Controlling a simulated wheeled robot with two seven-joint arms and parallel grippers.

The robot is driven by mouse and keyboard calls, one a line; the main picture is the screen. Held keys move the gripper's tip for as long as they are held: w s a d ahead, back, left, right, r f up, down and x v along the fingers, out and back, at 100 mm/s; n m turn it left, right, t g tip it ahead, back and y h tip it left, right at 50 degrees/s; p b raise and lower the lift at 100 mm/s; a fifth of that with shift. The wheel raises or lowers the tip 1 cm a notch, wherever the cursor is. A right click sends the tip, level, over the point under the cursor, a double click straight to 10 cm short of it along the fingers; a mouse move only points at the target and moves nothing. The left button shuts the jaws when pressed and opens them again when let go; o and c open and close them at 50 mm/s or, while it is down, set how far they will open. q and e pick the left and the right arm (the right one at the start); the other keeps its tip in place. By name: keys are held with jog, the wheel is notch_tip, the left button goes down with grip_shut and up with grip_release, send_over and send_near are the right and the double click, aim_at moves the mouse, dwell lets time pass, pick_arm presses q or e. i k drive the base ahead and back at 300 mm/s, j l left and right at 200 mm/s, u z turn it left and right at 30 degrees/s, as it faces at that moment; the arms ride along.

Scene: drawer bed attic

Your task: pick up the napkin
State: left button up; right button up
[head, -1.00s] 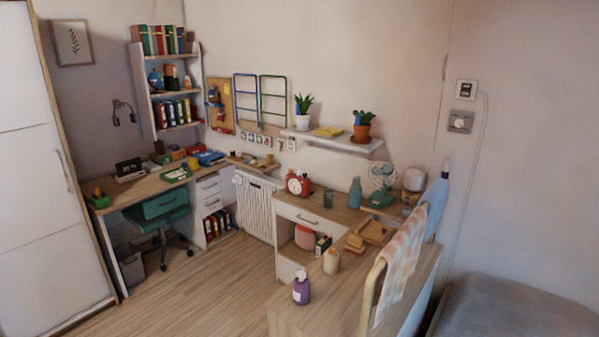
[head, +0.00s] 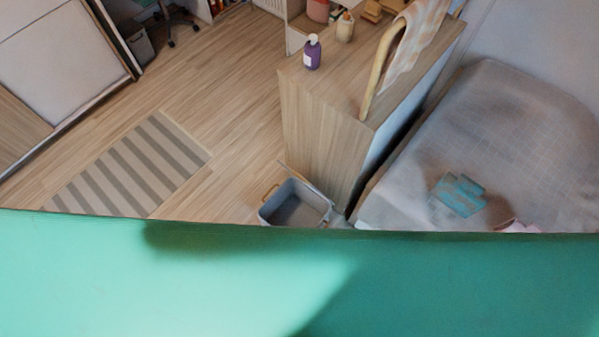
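I cannot tell for sure which thing is the napkin. A small teal folded-looking piece (head: 459,195) lies on the grey bed (head: 520,120) at the right. A pinkish-white piece (head: 519,226) shows beside it, partly cut off by the green surface in front. A checked pink and white cloth (head: 418,42) hangs over a light wooden rail. Neither of my grippers is in view.
A broad green surface (head: 180,285) fills the lower part of the view and hides what lies below. A grey bin (head: 295,205) stands by the wooden cabinet (head: 320,130). A purple bottle (head: 312,54) stands on the cabinet. A striped rug (head: 130,165) lies on open floor.

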aim_at(462, 193)
jog(key=z, duration=2.15)
